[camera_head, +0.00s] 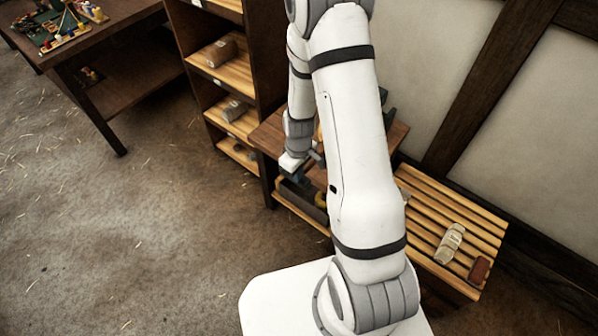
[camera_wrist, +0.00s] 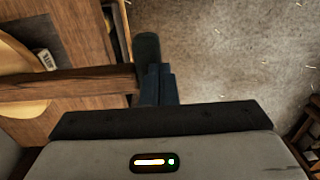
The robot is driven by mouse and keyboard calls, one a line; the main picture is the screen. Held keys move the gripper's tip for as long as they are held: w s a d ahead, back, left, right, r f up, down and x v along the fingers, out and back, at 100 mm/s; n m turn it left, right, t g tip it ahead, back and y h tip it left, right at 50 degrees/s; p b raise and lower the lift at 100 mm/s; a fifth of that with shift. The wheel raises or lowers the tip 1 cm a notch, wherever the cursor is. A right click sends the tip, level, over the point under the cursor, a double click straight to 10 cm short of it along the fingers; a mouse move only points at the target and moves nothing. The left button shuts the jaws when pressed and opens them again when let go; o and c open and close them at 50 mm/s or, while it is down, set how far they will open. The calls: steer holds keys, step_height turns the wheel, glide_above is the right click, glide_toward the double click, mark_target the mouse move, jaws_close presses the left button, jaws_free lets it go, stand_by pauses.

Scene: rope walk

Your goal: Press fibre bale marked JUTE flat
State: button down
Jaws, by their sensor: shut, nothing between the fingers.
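My gripper (camera_wrist: 159,82) is shut and empty, its dark blue fingers together in the wrist view. A dark green rounded thing (camera_wrist: 147,46) lies right at the fingertips; I cannot tell whether they touch it. In the head view my gripper (camera_head: 291,166) is low beside a wooden stand (camera_head: 268,134), partly behind my arm. A dark green-grey part (camera_head: 386,103) shows behind my arm above that stand. A pale piece with dark marks (camera_wrist: 46,60) shows at left in the wrist view, too small to read. No JUTE mark is readable, so I cannot tell which bale it is.
A shelf unit (camera_head: 259,60) holds a brown bale (camera_head: 221,52) and a greyish bale (camera_head: 235,109). A slatted bench (camera_head: 418,194) at right holds a pale bale (camera_head: 450,243) and a red-brown block (camera_head: 480,269). A dark table (camera_head: 100,50) stands far left. The left floor is open.

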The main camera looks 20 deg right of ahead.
steer(key=shift+s+a+f+b, duration=0.1)
steer(key=shift+s+f+b, duration=0.1)
steer(key=shift+f+b, duration=0.4)
steer(key=shift+s+a+f+b, duration=0.1)
steer(key=shift+s+f+b, duration=0.1)
steer(key=shift+f+b, duration=0.4)
steer(key=shift+s+a+f+b, duration=0.1)
steer(key=shift+s+f+b, duration=0.1)
steer(key=shift+f+b, duration=0.4)
step_height(320, 180, up, 16)
steer(key=f+p, duration=0.1)
steer(key=p, duration=0.1)
glide_above(297, 184)
steer(key=shift+r, duration=0.25)
